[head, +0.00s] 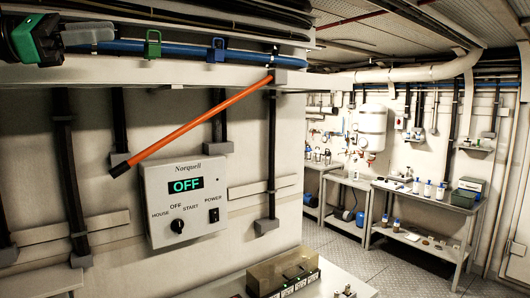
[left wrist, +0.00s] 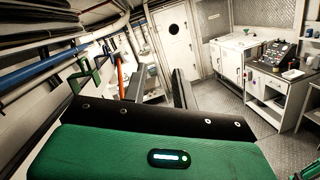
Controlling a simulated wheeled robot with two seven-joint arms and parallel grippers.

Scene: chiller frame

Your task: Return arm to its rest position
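My left gripper (head: 92,36) is at the top left of the head view, with its green and black body at the picture's edge. In the left wrist view, its two grey fingers (left wrist: 158,82) stand apart with nothing between them, so it is open and empty. It is in front of the blue pipe, left of the green clip (head: 152,46).
A Norquell control box (head: 186,203) on the wall reads OFF. An orange-handled lever (head: 205,115) slants above it. A blue clip (head: 216,50) and the blue pipe (head: 185,49) run along the top. A bench (head: 420,216) stands far right, past open floor (head: 365,270).

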